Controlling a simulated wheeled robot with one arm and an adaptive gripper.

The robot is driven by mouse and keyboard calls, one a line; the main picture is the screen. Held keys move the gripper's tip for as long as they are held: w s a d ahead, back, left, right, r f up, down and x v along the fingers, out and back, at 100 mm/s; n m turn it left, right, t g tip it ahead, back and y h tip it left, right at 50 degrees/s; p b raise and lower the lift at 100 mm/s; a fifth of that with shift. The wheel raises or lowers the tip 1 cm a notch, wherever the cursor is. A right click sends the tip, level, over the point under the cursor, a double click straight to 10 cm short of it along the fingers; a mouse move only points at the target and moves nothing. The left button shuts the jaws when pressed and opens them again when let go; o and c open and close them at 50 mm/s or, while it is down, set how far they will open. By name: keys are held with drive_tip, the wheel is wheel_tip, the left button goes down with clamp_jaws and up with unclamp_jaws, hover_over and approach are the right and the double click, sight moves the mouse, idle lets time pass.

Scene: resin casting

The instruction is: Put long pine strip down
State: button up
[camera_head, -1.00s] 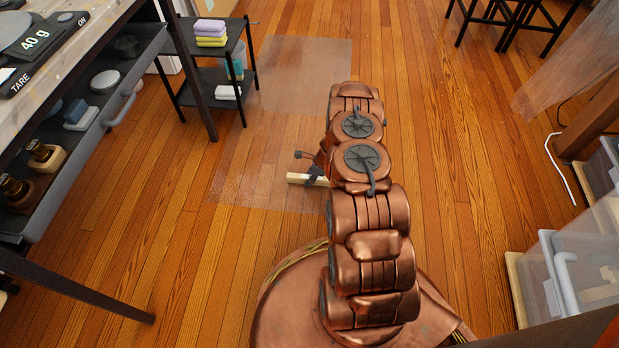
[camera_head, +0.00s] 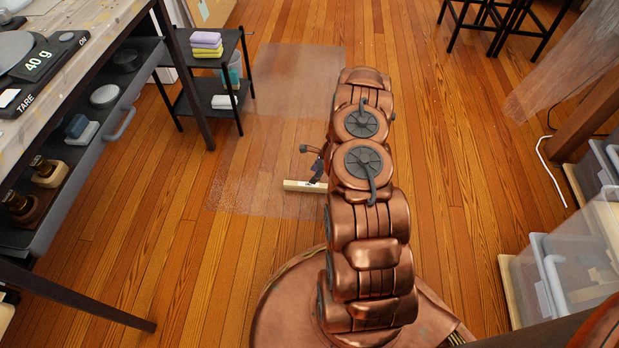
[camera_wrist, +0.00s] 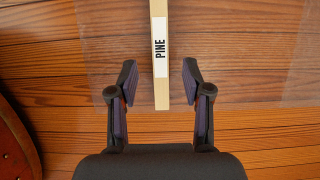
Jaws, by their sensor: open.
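The long pine strip (camera_wrist: 160,82) is a pale wooden bar with a white label reading PINE. In the wrist view it runs down from the top edge and its near end lies between and ahead of my open fingers (camera_wrist: 158,90), touching neither. In the head view the strip (camera_head: 298,186) appears low, at floor level on the clear plastic sheet, its right end hidden behind my arm. My gripper (camera_head: 317,172) shows only in part there, just above the strip.
A clear sheet (camera_head: 240,190) covers part of the wooden floor. A black shelf cart (camera_head: 212,85) with folded cloths and a workbench with an open drawer (camera_head: 85,150) stand at left. Clear plastic bins (camera_head: 570,270) stand at right. The floor between is mostly free.

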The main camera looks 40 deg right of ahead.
drive_tip(key=w+a+r+n+y, duration=0.1)
drive_tip(key=a+r+n, duration=0.4)
drive_tip(key=r, duration=0.5)
drive_tip(key=w+a+r+n+y, duration=0.1)
drive_tip(key=a+r+n, duration=0.1)
drive_tip(key=a+r, duration=0.65)
drive_tip(key=s+a+r+n+g, duration=0.25)
drive_tip(key=a+r, duration=0.25)
drive_tip(key=r, duration=0.3)
drive_tip(key=s+a+r+n+g, duration=0.1)
drive_tip(key=s+a+r+n, duration=0.3)
drive_tip(key=r, duration=0.3)
drive_tip(key=s+a+r+n+g+h, duration=0.1)
drive_tip(key=s+a+r+n, duration=0.3)
drive_tip(key=s, duration=0.3)
drive_tip(key=s+a+r+n+g+h, duration=0.1)
drive_tip(key=s+a+r+n, duration=0.15)
drive_tip(key=s+r, duration=0.5)
drive_tip(key=s+d+r+n+h, duration=0.1)
drive_tip(key=s+r+n, duration=0.1)
drive_tip(key=s, duration=0.6)
drive_tip(key=s+d+r+n+g+h, duration=0.1)
drive_tip(key=s+n, duration=0.3)
drive_tip(key=s, duration=0.5)
drive_tip(key=shift+s+d+r+h+p, duration=0.25)
drive_tip(key=shift+d+r+h, duration=0.2)
drive_tip(key=shift+h, duration=0.25)
drive_tip(key=shift+r, duration=0.1)
